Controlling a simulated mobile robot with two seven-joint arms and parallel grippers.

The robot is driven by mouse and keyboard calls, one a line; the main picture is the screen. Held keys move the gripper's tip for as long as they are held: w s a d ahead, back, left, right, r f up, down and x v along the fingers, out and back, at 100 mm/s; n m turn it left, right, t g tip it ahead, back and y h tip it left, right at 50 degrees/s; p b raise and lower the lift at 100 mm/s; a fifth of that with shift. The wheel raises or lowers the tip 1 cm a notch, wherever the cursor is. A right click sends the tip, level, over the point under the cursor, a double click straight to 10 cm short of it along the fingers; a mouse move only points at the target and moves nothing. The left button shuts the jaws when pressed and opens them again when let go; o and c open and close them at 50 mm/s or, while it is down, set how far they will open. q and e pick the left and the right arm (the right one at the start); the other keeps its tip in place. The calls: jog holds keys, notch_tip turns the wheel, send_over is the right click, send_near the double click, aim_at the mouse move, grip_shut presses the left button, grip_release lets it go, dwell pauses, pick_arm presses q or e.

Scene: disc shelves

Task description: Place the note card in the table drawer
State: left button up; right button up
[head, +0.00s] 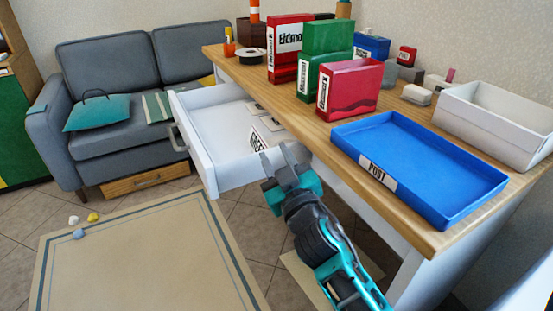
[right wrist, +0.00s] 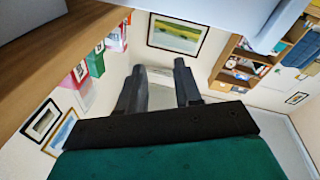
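The table drawer (head: 212,128) is pulled out from the wooden table. A white note card with dark lettering (head: 257,141) shows at the drawer's right side, just beyond my right gripper; whether it rests on the drawer floor is unclear. My right gripper (head: 276,152) is at the drawer's right side wall, fingers apart. In the right wrist view its fingers (right wrist: 157,80) are also apart, with no card clearly seen between them. My left gripper is not in view.
Small cards (head: 255,108) lie deeper in the drawer. On the table stand red and green boxes (head: 327,50), a blue tray (head: 420,160) and a white bin (head: 497,120).

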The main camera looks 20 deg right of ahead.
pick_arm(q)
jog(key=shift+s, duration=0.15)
pick_arm(e)
jog(key=shift+s, duration=0.1)
jog(key=s+a+f+g+y, duration=0.2)
jog(key=s+a+f+g, duration=0.1)
jog(key=s+f, duration=0.5)
jog(key=s+a+f+g+y, duration=0.3)
jog(key=s+f, duration=0.6)
jog(key=f, duration=0.3)
jog(key=a+g, duration=0.1)
jog(key=g, duration=0.1)
jog(key=shift+s+a+f+g, duration=0.15)
jog(key=shift+s+f+g, duration=0.1)
jog(key=shift+g, duration=0.15)
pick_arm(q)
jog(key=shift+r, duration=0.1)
